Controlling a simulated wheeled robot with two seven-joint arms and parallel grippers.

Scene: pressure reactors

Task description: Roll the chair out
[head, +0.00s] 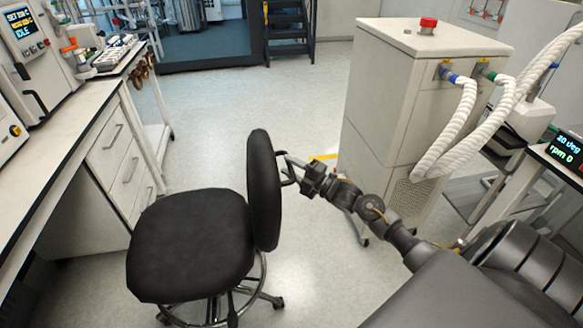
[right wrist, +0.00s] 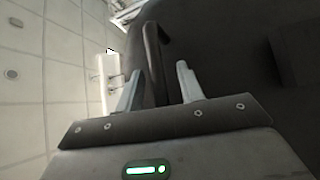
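The chair has a black round-cornered seat (head: 190,245) and an upright black backrest (head: 263,190). It stands on a wheeled base with a ring, beside the left bench. A dark bar handle sticks out from the rear of the backrest, and it shows in the right wrist view (right wrist: 153,60). My right gripper (head: 291,171) is at the rear of the backrest. In the right wrist view its two pale fingers (right wrist: 160,85) are apart, with the bar between them and a visible gap on the right side. My left gripper is not in view.
A white bench with drawers (head: 120,165) runs along the left, close to the chair. A cabinet with a red button (head: 428,25) and white hoses (head: 450,130) stands to the right. Open floor (head: 220,95) lies behind the chair, with dark steps (head: 288,30) at the back.

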